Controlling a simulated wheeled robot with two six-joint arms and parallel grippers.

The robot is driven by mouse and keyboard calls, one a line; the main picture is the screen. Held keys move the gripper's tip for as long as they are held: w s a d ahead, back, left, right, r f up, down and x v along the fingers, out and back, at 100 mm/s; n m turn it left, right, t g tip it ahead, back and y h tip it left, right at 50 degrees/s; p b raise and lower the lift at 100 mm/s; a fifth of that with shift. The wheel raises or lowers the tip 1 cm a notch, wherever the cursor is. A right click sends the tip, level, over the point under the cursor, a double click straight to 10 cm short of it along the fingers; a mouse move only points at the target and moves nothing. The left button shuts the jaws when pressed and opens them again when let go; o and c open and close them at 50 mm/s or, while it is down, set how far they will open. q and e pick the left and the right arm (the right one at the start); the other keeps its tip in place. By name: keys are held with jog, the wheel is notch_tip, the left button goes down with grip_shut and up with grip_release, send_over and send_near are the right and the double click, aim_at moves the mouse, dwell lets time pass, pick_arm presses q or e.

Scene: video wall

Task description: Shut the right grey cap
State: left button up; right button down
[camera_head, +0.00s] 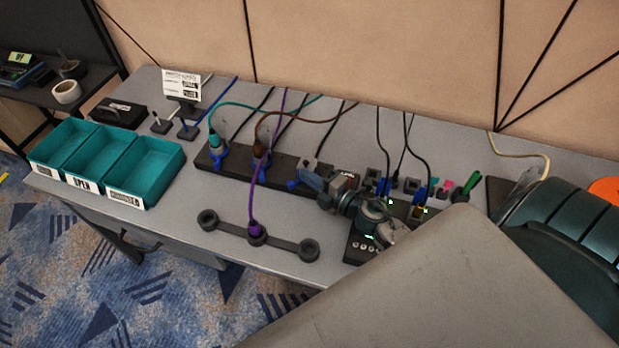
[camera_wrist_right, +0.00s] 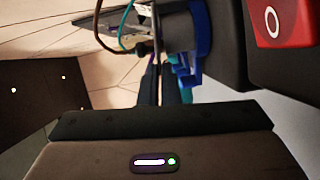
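A black strip (camera_head: 240,167) on the grey table carries sockets with blue latches. A grey cap stands raised at the left socket (camera_head: 222,130), by the teal plug (camera_head: 212,139). The brown plug (camera_head: 262,152) is at the middle socket. My right gripper (camera_head: 304,176) is at the strip's right end, beside a blue latch (camera_head: 292,184); it covers much of that socket, so I cannot tell how the right grey cap sits. In the right wrist view its dark fingers (camera_wrist_right: 160,82) are together, close to blue parts (camera_wrist_right: 198,42); contact is unclear. My left gripper is out of view.
A dark three-ring holder (camera_head: 305,250) with a purple plug lies in front of the strip. Teal bins (camera_head: 146,170) stand left. Cabled plugs crowd a unit (camera_head: 400,210) right of my gripper. A red part marked O (camera_wrist_right: 278,22) is close in the wrist view.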

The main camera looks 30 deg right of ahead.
jog(key=c, duration=1.6)
grip_release()
jog(key=shift+c, duration=0.2)
jog(key=shift+r, duration=0.35)
notch_tip(320, 180, up, 3)
jog(key=shift+f+p, duration=0.1)
jog(key=shift+p, duration=1.15)
jog(key=s+a+b, duration=0.1)
jog(key=s+a, duration=0.3)
jog(key=s, duration=0.3)
jog(key=s+a+r+b, duration=0.1)
jog(key=s+a, duration=0.3)
jog(key=s, duration=0.3)
jog(key=shift+r, duration=0.25)
